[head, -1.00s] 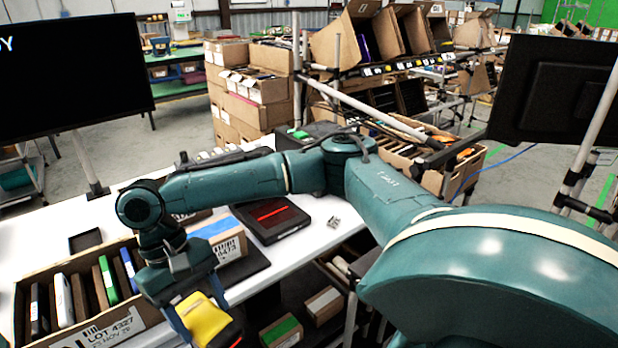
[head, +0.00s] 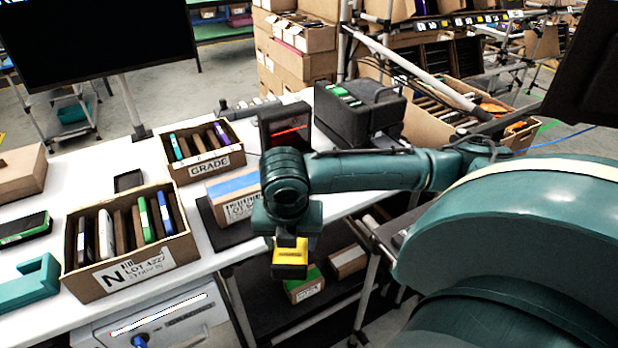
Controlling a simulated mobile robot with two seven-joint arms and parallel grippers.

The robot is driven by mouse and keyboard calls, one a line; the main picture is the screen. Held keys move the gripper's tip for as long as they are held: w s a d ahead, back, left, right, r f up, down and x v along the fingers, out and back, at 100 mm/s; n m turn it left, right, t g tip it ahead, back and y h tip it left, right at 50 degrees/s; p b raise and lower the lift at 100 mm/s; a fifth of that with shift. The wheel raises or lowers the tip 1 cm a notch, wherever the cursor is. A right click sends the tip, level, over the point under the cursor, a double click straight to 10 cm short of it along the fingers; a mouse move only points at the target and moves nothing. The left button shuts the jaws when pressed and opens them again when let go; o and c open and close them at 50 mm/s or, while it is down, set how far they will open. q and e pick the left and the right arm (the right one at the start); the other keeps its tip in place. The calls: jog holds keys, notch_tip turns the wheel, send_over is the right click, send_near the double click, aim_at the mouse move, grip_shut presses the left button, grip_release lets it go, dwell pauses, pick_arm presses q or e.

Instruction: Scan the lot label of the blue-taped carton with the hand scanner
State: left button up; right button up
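The blue-taped carton (head: 217,197) is a small brown box with a strip of blue tape along its top, on a dark pad on the white table. Its white lot label (head: 241,208) is on the front face, partly covered by my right arm. My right gripper (head: 288,243) hangs at the table's front edge, to the right of and nearer than the carton. It appears shut on the yellow and black hand scanner (head: 290,258), which is clear of the carton. The fingertips are hard to make out. My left gripper is not in view.
An open carton marked N (head: 85,288) and a GRADE carton (head: 209,166) hold upright items on the left. A black device with red lines (head: 285,130) and a black case (head: 390,118) stand behind my arm. A teal holder (head: 30,285) lies at left. Cartons sit on a lower shelf.

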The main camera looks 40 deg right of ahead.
jog(key=d+n, duration=0.1)
jog(key=n, duration=0.1)
jog(key=d+n, duration=0.1)
jog(key=n, duration=0.1)
jog(key=r+n+y, duration=0.1)
jog(key=n, duration=0.1)
jog(key=shift+s+d+p, duration=0.25)
jog(key=shift+d+p, duration=0.05)
jog(key=shift+d, duration=0.1)
jog(key=shift+w+d+f+n+y, duration=0.15)
jog(key=shift+w+n, duration=0.45)
jog(key=shift+w, duration=0.35)
jog(key=shift+w+d+f+n+y, duration=0.1)
jog(key=shift+w+n, duration=0.5)
jog(key=shift+w, duration=0.35)
jog(key=shift+w+d+f+n+y, duration=0.15)
jog(key=shift+w+n, duration=0.45)
jog(key=shift+w, duration=0.35)
jog(key=shift+r, duration=2.6)
